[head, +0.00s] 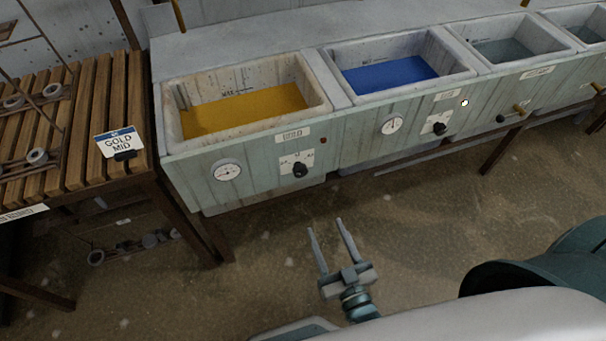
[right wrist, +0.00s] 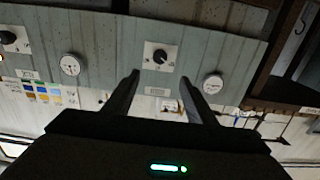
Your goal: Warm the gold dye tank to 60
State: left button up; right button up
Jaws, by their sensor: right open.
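The gold dye tank (head: 172,122) is a pale stone-lined trough with yellow-gold liquid (head: 245,109), at the left of the row in the head view. Its front panel carries a round white gauge (head: 228,170) and a black knob (head: 300,169) on a white plate. The gauge reading and knob setting are too small to read. My right gripper (head: 325,226) is open and empty, in front of and below the knob, apart from it. The right wrist view, upside down, shows the knob (right wrist: 160,56) and gauge (right wrist: 213,84) beyond the open fingers (right wrist: 161,90). My left gripper is not in view.
A blue dye tank (head: 335,80) with its own gauge (head: 391,124) and knob (head: 439,127) stands to the right, then grey tanks (head: 510,45). A slatted wooden bench (head: 75,165) with a "GOLD MID" card (head: 120,144) is at left. Floor in front is clear.

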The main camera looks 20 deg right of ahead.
aim_at(301, 174)
jog(key=shift+w, duration=0.1)
jog(key=w, duration=0.5)
jog(key=w+p, duration=0.1)
jog(key=w, duration=1)
jog(key=shift+a, duration=0.3)
jog(key=shift+w, duration=0.65)
jog(key=c, duration=1)
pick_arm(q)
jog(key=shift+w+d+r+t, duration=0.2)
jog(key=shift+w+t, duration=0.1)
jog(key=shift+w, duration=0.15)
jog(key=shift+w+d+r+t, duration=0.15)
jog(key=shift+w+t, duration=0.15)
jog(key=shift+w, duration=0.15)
pick_arm(e)
jog(key=shift+c, duration=0.2)
pick_arm(q)
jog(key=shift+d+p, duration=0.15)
jog(key=shift+p, duration=0.15)
